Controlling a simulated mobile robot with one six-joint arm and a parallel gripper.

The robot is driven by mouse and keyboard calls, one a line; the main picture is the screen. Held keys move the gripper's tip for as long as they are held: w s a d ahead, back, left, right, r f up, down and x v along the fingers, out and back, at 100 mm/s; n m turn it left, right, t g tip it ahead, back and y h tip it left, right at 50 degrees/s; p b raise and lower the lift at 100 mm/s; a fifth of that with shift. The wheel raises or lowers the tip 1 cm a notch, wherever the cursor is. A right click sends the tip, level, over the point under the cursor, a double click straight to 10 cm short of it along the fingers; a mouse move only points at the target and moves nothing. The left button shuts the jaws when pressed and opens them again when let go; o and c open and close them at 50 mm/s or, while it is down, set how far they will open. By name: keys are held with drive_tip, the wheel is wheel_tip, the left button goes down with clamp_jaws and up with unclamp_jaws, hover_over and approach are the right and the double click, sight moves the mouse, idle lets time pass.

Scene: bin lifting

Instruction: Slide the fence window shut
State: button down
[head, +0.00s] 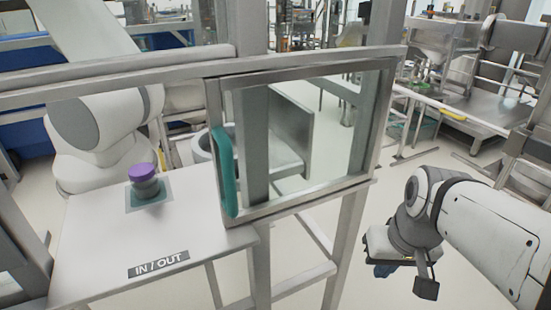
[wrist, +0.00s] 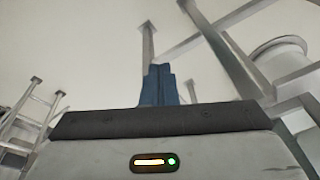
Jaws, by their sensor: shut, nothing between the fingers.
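The fence window (head: 305,135) is a metal-framed clear pane with a teal handle (head: 224,172) upright along its left edge. The pane sits at the right of the fence, and the part of the fence to its left is open above a white table. My gripper (head: 384,270) is to the right of the window and lower than it, apart from the frame and handle. Its blue fingers (wrist: 158,86) are closed together in the wrist view, with nothing between them. The window handle cannot be made out in the wrist view.
The white table (head: 95,225) with an "IN / OUT" label bears a purple-capped jar (head: 145,182) on a dark green pad. A white robot arm (head: 95,125) stands behind the fence. Fence posts (head: 345,240) stand between my gripper and the table. Floor is clear below my gripper.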

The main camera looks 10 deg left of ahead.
sight(267, 183)
drive_tip(key=w+a+r+n+g+y+p, duration=0.25)
drive_tip(key=w+a+r+n, duration=0.35)
drive_tip(key=a, duration=0.3)
drive_tip(key=w+a+r+n+g+y+p, duration=0.1)
drive_tip(key=w+a+r+n+y, duration=0.25)
drive_tip(key=w+a+r, duration=0.45)
drive_tip(key=s+a+f+p, duration=0.1)
drive_tip(key=s+a+f, duration=0.4)
drive_tip(key=a+f, duration=0.2)
drive_tip(key=shift+a+f+p, duration=0.15)
drive_tip(key=shift+a+p, duration=0.15)
drive_tip(key=shift+a, duration=0.9)
